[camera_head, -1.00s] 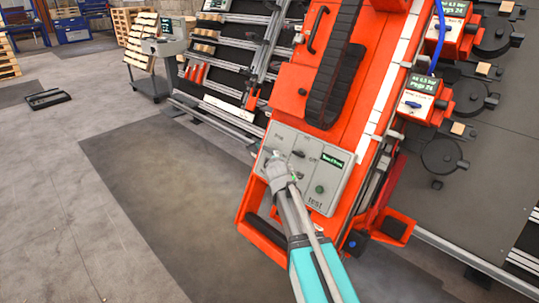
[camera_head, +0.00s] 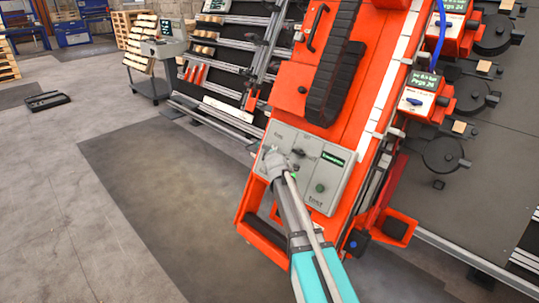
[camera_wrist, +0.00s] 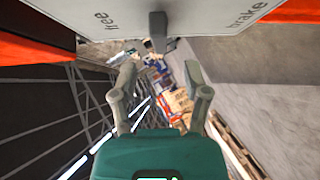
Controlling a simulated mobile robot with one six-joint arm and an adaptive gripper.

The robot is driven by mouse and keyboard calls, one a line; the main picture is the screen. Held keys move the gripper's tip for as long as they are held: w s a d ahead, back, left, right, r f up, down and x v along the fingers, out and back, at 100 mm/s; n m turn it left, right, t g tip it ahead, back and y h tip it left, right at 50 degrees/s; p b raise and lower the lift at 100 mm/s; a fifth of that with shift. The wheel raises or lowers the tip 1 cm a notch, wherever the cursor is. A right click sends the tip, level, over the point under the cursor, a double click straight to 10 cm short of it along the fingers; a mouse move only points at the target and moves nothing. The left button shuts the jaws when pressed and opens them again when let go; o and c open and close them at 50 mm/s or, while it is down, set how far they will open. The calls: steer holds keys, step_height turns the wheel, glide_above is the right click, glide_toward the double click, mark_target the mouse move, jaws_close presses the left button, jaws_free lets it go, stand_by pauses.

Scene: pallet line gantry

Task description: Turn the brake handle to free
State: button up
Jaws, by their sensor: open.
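The grey control panel (camera_head: 336,176) is on the lower end of the orange machine. In the wrist view the panel (camera_wrist: 205,14) fills the top edge, with the words "free" at left and "brake" at right. The dark brake handle (camera_wrist: 158,27) sticks out from the panel between these words. My gripper (camera_wrist: 160,76) is open, its two fingers spread to either side of the handle's line, with the handle beyond the tips and no contact visible. In the head view my gripper (camera_head: 273,157) is at the panel's left part and hides the handle there.
The panel also has a dark switch (camera_head: 298,152), a green display (camera_head: 333,158) and a green button (camera_head: 320,188). The orange machine body (camera_head: 292,95) rises behind the panel. An orange frame (camera_head: 262,232) juts out below.

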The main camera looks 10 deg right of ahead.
steer(key=shift+b+x, duration=0.85)
steer(key=shift+x, duration=2.25)
steer(key=shift+c, duration=0.3)
steer(key=shift+s, duration=0.1)
jaws_close()
steer(key=shift+a, duration=0.1)
